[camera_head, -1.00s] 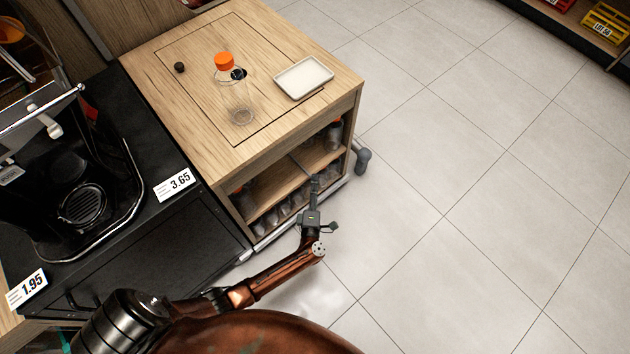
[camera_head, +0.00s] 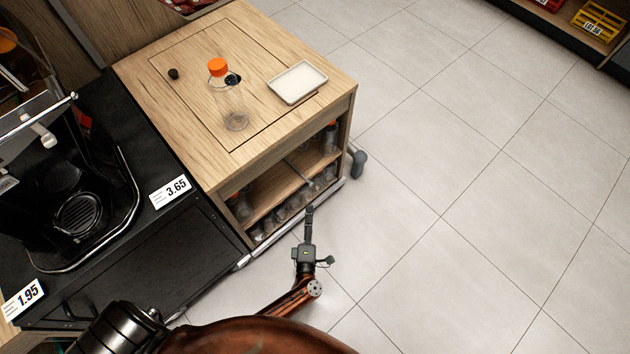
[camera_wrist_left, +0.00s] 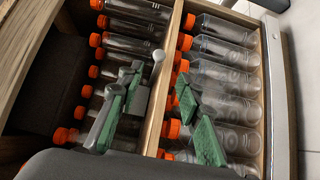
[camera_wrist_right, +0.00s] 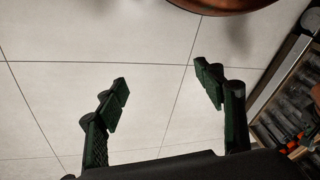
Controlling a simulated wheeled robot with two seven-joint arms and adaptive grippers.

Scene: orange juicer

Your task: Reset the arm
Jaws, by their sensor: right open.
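My left gripper (camera_head: 308,212) shows in the head view in front of the wooden cabinet (camera_head: 190,130), near its lower open front. In the left wrist view the two green-padded fingers of my left gripper (camera_wrist_left: 160,105) are spread apart with nothing between them. Rows of clear bottles with orange caps (camera_wrist_left: 222,80) lie in the cabinet's compartments beyond them. In the right wrist view my right gripper (camera_wrist_right: 162,82) is open and empty over the tiled floor. I do not see it in the head view.
A black juicer machine (camera_head: 75,195) is at the left. The tiled floor (camera_head: 470,190) at the right is clear.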

